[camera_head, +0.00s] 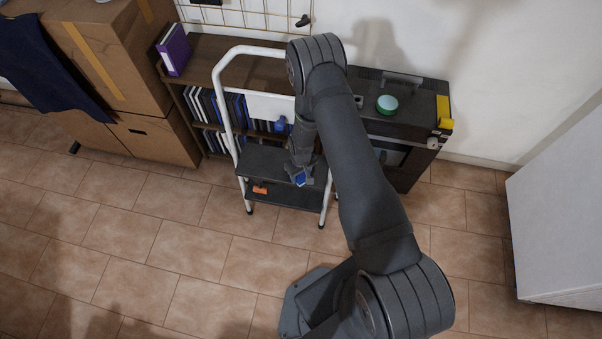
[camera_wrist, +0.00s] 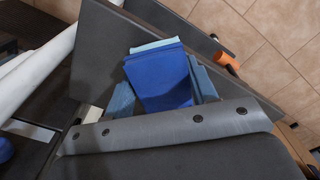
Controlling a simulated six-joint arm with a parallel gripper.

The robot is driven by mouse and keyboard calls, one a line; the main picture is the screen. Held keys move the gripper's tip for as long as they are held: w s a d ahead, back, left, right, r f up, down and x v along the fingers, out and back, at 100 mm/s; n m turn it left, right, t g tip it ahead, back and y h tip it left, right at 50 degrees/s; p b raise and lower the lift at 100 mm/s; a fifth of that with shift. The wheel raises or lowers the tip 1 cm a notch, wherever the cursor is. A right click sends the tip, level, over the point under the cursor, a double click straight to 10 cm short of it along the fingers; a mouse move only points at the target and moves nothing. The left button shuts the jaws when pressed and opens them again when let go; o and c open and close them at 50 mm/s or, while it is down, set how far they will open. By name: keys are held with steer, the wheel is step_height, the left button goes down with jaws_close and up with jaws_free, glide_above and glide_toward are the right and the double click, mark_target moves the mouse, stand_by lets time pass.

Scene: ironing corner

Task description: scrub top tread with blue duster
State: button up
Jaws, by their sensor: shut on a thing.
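My gripper (camera_head: 303,174) is shut on the blue duster (camera_head: 300,179), a folded-looking blue block with a paler blue edge. In the wrist view the duster (camera_wrist: 165,85) sits between the blue-grey fingers. The top tread (camera_head: 262,161) is the dark flat upper step of a white-framed step stool (camera_head: 222,100). The duster is over the front right part of this tread. In the wrist view the tread (camera_wrist: 100,55) lies just behind the duster. I cannot tell whether they touch. My arm hides the tread's right part in the head view.
An orange object (camera_head: 260,189) lies on the lower tread (camera_head: 285,196). A blue item (camera_head: 281,125) is by the stool's back. The tiled floor in front is clear.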

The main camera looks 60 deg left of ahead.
steer(key=shift+f, duration=0.15)
steer(key=shift+s+a, duration=0.55)
steer(key=shift+s+a+f, duration=0.1)
steer(key=shift+s+a, duration=0.9)
steer(key=shift+s, duration=0.1)
step_height(320, 180, up, 7)
stand_by(0.5)
steer(key=shift+w, duration=0.15)
